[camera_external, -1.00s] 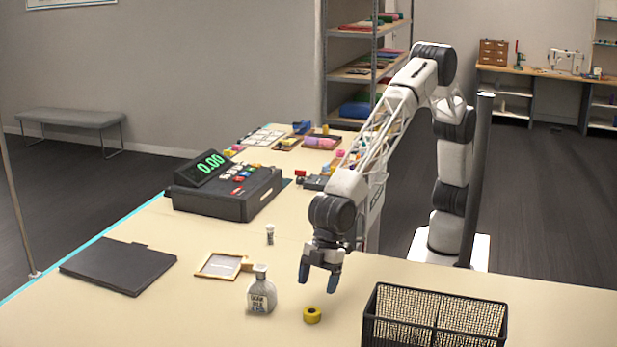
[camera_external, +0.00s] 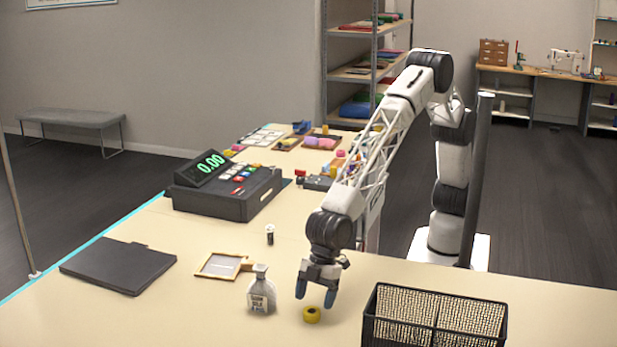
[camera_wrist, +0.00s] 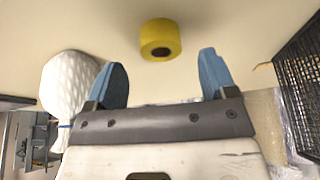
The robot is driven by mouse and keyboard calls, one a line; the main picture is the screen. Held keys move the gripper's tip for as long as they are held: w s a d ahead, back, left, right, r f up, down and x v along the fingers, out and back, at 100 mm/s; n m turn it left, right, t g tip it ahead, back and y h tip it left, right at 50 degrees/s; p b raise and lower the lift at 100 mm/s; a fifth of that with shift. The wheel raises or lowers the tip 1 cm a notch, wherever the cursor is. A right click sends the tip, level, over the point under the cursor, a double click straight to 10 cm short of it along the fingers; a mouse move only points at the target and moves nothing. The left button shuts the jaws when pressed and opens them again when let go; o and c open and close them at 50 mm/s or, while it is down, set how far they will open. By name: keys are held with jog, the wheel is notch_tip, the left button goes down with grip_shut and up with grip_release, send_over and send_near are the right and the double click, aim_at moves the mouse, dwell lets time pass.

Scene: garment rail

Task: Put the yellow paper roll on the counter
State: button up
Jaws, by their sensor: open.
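The yellow paper roll (camera_external: 312,315) lies on the counter (camera_external: 215,325), between the glass bottle and the wire basket. It also shows in the wrist view (camera_wrist: 160,38), just beyond and between my fingertips. My gripper (camera_external: 315,292) is open and empty, pointing down a little above the roll. In the wrist view its two blue fingers (camera_wrist: 160,75) are spread apart, and neither touches the roll.
A bottle (camera_external: 261,291) stands left of the roll. A black wire basket (camera_external: 436,303) stands to its right. A small wooden frame (camera_external: 220,266), a black folder (camera_external: 118,266) and a cash register (camera_external: 228,190) are farther left.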

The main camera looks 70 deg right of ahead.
aim_at(312, 311)
jog(key=shift+x, duration=1.8)
jog(key=shift+a, duration=0.1)
jog(key=shift+c, duration=0.4)
jog(key=c, duration=1)
jog(key=shift+r, duration=0.15)
notch_tip(312, 311, up, 10)
jog(key=shift+f, duration=0.1)
